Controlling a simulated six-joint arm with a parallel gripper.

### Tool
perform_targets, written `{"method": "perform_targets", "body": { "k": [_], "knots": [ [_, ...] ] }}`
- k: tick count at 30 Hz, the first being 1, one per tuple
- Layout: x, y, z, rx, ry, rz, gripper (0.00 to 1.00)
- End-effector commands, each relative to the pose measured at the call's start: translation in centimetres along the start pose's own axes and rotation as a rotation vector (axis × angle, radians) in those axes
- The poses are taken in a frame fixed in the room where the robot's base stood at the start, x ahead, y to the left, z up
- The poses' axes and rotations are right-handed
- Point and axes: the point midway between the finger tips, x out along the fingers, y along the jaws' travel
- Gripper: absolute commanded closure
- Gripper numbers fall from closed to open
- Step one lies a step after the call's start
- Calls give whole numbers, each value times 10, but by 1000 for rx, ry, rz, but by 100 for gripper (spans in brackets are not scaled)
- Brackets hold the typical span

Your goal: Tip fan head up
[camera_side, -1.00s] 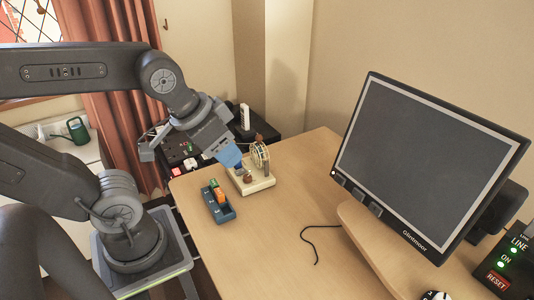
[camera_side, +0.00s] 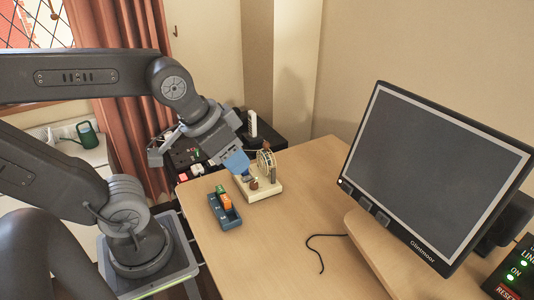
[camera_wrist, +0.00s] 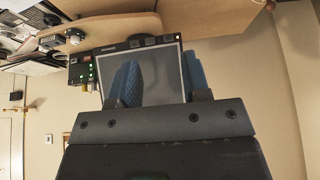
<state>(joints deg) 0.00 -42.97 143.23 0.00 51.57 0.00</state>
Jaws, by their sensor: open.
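The small fan has a cream base (camera_side: 264,193) on the left part of the desk. Its round head (camera_side: 266,162) stands above the base, seen nearly edge-on in the side view. A small brown knob (camera_side: 254,184) is at the front of the base. My gripper (camera_side: 240,168) has blue fingers and is just left of the fan head, low over the base. Whether it touches the fan cannot be told. In the wrist view the gripper (camera_wrist: 160,82) has its two blue fingers apart with nothing held between them; the fan is not visible there.
A blue tray (camera_side: 225,213) with orange and green pieces lies in front of the fan. A monitor (camera_side: 433,165) stands at the right, and a black cable (camera_side: 320,246) lies on the desk. Bare desk (camera_side: 280,255) lies between the tray and the monitor.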

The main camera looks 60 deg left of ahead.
Motion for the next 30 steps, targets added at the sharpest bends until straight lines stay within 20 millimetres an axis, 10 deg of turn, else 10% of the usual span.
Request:
{"method": "perform_targets", "body": {
  "k": [8,14,21,30],
  "knots": [
    [1,-6,-13,-37,-20,-9,44],
    [16,-40,-72,-205,-104,-37,44],
    [59,-118,-139,-460,-210,-61,44],
    [138,-249,-168,-778,-319,-65,44]
  ]
}}
